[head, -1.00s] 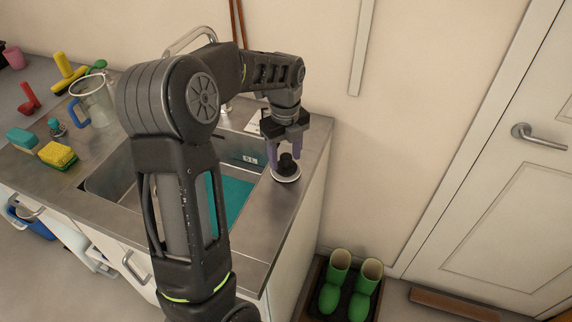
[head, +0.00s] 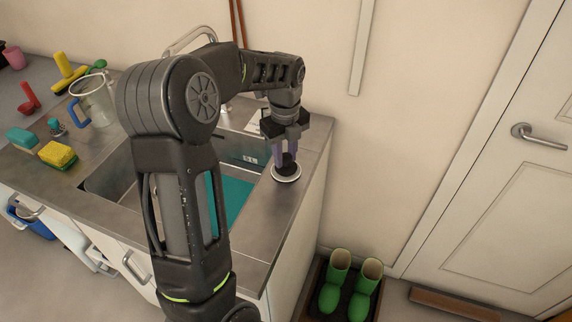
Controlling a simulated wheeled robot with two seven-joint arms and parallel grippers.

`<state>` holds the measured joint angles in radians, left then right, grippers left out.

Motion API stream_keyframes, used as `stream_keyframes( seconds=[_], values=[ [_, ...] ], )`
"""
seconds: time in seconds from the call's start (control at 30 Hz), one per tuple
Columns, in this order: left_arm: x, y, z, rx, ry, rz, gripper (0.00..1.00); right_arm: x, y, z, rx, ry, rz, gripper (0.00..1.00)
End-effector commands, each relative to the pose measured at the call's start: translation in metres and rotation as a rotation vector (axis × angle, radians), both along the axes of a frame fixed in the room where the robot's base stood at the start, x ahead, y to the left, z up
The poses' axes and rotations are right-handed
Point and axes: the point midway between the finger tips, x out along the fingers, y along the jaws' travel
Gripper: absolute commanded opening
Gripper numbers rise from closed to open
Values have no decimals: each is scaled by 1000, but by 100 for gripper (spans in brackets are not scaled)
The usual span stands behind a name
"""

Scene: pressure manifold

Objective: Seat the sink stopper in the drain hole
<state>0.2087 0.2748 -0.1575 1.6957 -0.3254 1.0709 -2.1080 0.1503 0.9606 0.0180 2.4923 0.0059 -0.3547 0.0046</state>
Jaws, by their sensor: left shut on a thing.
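The sink stopper, a white-rimmed disc with a black knob (head: 287,178), is on the steel counter strip right of the sink. My left gripper (head: 285,160) points down over it, its purple fingers shut on the black knob. The stopper looks to be at counter height; I cannot tell whether it touches the counter. The sink basin (head: 112,178) holds teal-coloured water or a teal floor (head: 234,196). The drain hole is not visible; my left arm covers much of the basin. My right gripper is not in view.
A clear jug with a blue handle (head: 94,98), a yellow sponge (head: 57,155) and a teal sponge (head: 21,139) stand left of the sink. The faucet (head: 190,38) rises behind my arm. The wall is close right of the counter. Green boots (head: 335,283) stand on the floor.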

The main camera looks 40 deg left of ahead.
Motion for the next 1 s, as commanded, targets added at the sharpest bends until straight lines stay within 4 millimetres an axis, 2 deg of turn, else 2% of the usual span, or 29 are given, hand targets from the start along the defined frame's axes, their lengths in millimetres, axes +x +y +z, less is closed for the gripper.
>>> stream_keyframes(
  seconds=[0.23, 0.37, 0.47, 0.8, 1.0],
  values=[
    [0, 0, 1, 0, 0, 0, 0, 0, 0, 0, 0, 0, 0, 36],
    [1, 0, 8, 0, -2, 0, 0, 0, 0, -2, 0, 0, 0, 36],
    [1, 1, 20, 1, -3, 1, 0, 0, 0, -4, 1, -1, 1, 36],
    [1, 0, 84, 1, -3, 0, 0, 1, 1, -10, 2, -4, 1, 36],
    [0, 0, 100, 0, -1, 0, 0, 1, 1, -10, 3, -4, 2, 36]
  ],
)
